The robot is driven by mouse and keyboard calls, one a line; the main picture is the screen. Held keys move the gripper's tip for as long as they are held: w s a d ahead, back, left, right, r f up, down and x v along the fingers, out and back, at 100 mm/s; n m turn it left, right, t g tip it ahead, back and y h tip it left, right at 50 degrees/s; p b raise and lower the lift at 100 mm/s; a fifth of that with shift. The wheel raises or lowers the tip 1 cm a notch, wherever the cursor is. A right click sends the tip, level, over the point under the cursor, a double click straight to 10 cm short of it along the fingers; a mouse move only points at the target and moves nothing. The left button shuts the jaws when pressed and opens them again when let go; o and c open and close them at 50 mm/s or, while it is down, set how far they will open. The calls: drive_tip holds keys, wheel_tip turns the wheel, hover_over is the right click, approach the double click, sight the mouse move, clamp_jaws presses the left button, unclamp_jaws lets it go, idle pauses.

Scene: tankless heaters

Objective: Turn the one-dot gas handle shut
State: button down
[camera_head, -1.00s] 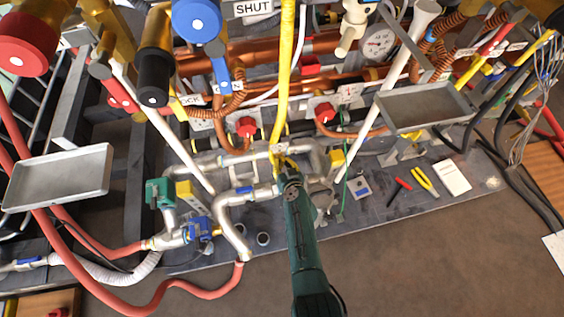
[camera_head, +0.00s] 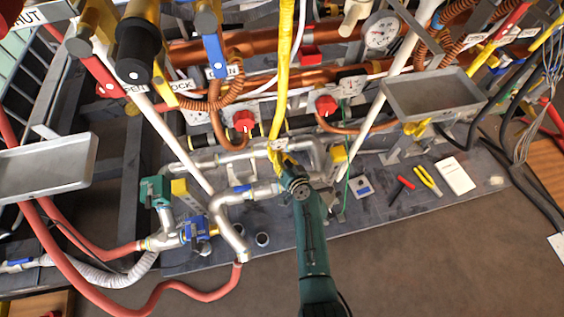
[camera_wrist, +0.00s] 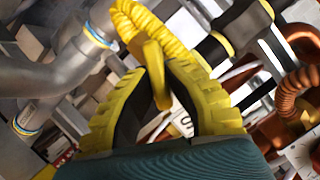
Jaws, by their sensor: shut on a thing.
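My gripper (camera_head: 286,168) is at the middle of the pipework in the head view, at the lower end of a yellow gas hose (camera_head: 284,85). In the wrist view its yellow ribbed fingers (camera_wrist: 158,62) close around a small yellow handle (camera_wrist: 156,80), which stands between them. A white tag (camera_head: 279,145) sits just above the gripper in the head view; its dots are too small to read. The fingers and arm hide most of the handle and its valve in the head view.
Silver pipes (camera_head: 230,190) lie left of my gripper, with a second yellow handle (camera_head: 340,153) close on its right. Red knobs (camera_head: 243,121) are behind. A grey tray (camera_head: 432,95) is at the right. The brown floor in front is clear.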

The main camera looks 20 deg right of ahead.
sight(277, 139)
drive_tip(key=shift+s+d+f+m+t+y, duration=0.1)
drive_tip(key=shift+f+m+t+y, duration=0.1)
drive_tip(key=shift+m+y, duration=0.35)
drive_tip(key=shift+f+m+t+y, duration=0.1)
drive_tip(key=shift+m+t+y, duration=0.15)
drive_tip(key=shift+m, duration=0.6)
drive_tip(key=c, duration=1.1)
unclamp_jaws()
drive_tip(key=shift+r, duration=0.1)
drive_tip(key=shift+o, duration=0.2)
drive_tip(key=shift+r, duration=0.1)
wheel_tip(277, 139, up, 10)
drive_tip(key=shift+f, duration=0.1)
